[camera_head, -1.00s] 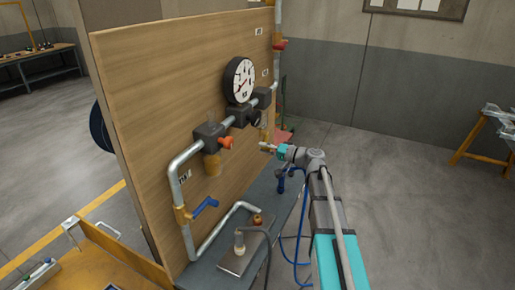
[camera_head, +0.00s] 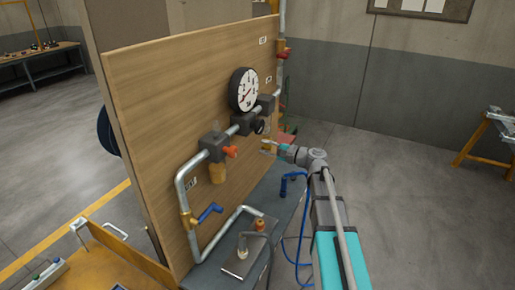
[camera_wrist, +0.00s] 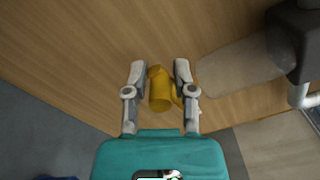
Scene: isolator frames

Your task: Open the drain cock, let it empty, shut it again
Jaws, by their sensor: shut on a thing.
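The brass drain cock (camera_wrist: 160,88) shows in the wrist view as a short yellow barrel with a small lever-like part at its right side. It is at the end of a clear bowl (camera_wrist: 240,72) that hangs from a dark block (camera_wrist: 303,40). My gripper (camera_wrist: 160,72) has one finger on each side of the brass piece and is shut on it. In the head view my gripper (camera_head: 268,148) is by the board, below the far end of the pipe run. The cock is too small there to tell its setting. No flowing liquid can be made out.
A wooden board (camera_head: 170,95) carries the pipework, a round gauge (camera_head: 243,89), an orange knob (camera_head: 230,151), an amber bowl (camera_head: 218,173) and a blue-handled valve (camera_head: 210,212). A bench (camera_head: 285,215) with a bent pipe stands below.

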